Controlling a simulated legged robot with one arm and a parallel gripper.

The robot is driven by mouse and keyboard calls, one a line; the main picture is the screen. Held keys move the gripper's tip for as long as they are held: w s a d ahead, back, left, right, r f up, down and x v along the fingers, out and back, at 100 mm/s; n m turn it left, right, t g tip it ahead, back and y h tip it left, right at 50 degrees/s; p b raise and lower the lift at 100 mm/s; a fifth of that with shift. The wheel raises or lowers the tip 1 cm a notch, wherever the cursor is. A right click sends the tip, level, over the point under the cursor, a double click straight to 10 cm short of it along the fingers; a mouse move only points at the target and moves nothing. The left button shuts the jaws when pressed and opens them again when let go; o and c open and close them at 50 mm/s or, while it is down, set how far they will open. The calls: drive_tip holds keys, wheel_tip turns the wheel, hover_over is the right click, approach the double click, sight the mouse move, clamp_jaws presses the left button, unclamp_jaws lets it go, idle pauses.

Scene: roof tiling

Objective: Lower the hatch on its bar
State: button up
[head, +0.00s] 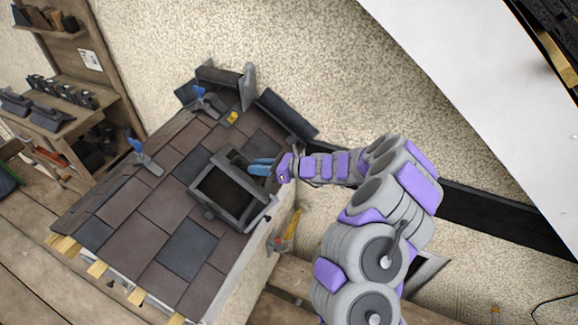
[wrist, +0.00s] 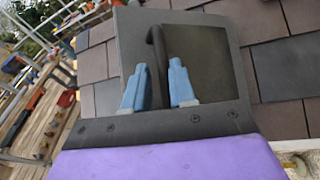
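The hatch (head: 203,205) is a dark grey square frame on the tiled roof, with a dark middle. In the wrist view, its grey frame (wrist: 130,35) surrounds a dark brownish area. My gripper (head: 262,167) is at its right edge, with blue fingers pointing left. In the wrist view, a dark bar (wrist: 155,45) with a curved top runs down between the two fingertips of my gripper (wrist: 159,85). One finger is on each side of the bar. I cannot tell whether they press on it. Whether the frame is raised is also unclear.
Brown and slate-grey tiles (head: 130,205) cover the sloping roof. Blue-handled tools (head: 146,158) and a yellow piece (head: 232,117) lie on it. Dark ridge pieces (head: 285,112) line its top. A wooden shelf (head: 75,75) stands at left, a textured wall behind.

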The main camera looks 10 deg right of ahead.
drive_tip(key=p+v, duration=0.2)
drive_tip(key=v, duration=1.4)
drive_tip(key=shift+f, duration=0.15)
drive_tip(key=s+a+r+n+g, duration=0.65)
drive_tip(key=a+r+n, duration=0.25)
drive_tip(key=a, duration=0.2)
drive_tip(key=s+a+r+n+g+h+b, duration=0.1)
drive_tip(key=s+a+n+h, duration=0.1)
drive_tip(key=s+a+n, duration=0.3)
drive_tip(key=s+r+n+g+h+b, duration=0.1)
drive_tip(key=s+n+g, duration=0.1)
drive_tip(key=s, duration=0.4)
drive_tip(key=s+d+n+h+b, duration=0.1)
drive_tip(key=s+d+n+h, duration=0.4)
drive_tip(key=s, duration=0.6)
drive_tip(key=s+d+f+n+h, duration=0.1)
drive_tip(key=s+d+n+h, duration=0.3)
drive_tip(key=s, duration=0.6)
drive_tip(key=shift+s+d+f+n+t+h+b, duration=0.35)
drive_tip(key=shift+s+d+n+t+h+b, duration=0.1)
drive_tip(key=shift+d+h, duration=0.55)
